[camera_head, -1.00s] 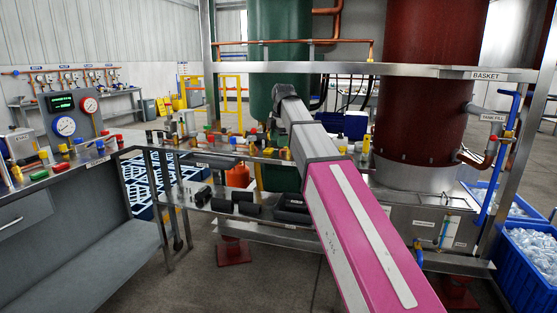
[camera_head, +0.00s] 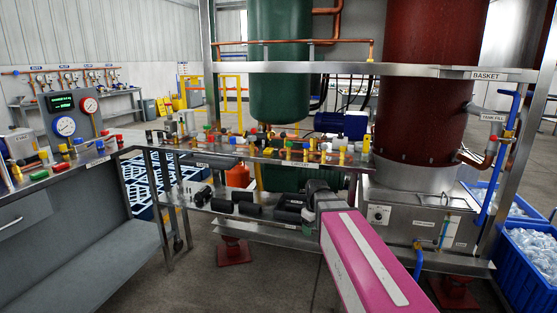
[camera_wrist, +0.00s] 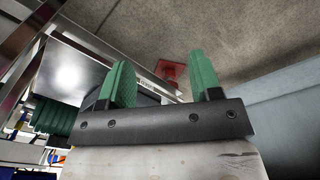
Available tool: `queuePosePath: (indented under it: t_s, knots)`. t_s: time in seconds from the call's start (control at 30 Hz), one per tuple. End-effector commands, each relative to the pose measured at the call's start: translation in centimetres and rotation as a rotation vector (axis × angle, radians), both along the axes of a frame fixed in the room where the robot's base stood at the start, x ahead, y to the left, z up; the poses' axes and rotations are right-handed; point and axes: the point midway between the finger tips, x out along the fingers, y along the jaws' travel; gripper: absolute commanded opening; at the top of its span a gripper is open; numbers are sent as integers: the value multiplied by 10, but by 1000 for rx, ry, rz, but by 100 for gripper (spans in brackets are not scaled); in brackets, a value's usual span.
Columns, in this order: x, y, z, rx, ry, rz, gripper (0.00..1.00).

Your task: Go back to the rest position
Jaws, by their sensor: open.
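My gripper (camera_wrist: 160,72) shows in the wrist view with its two green fingers apart and nothing between them. In the head view my pink arm reaches in from the lower right, and its dark end is beside the lower shelf (camera_head: 260,222) of the metal rack. In the wrist view the floor, a red foot (camera_wrist: 172,74) and metal rack parts lie beyond the fingers.
Black pipe pieces (camera_head: 248,210) lie on the lower shelf, and coloured valves (camera_head: 318,155) stand on the shelf above. A green tank (camera_head: 290,80) and a dark red tank (camera_head: 420,110) stand behind. Blue crates (camera_head: 525,265) are at right. A grey bench (camera_head: 60,215) is at left.

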Motion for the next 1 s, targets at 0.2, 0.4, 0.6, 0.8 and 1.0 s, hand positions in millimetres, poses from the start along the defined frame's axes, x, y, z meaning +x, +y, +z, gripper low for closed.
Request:
queuePosePath:
  t_s: [0.2,0.4,0.6,0.8,1.0]
  knots:
    - [-59,-29,-60,-1,35,-318,58]
    - [-101,-48,-99,-5,54,-570,58]
    - [-120,-55,-115,-8,60,-685,58]
    - [-120,-55,-115,-8,60,-685,58]
    - [-120,-55,-115,-8,60,-685,58]
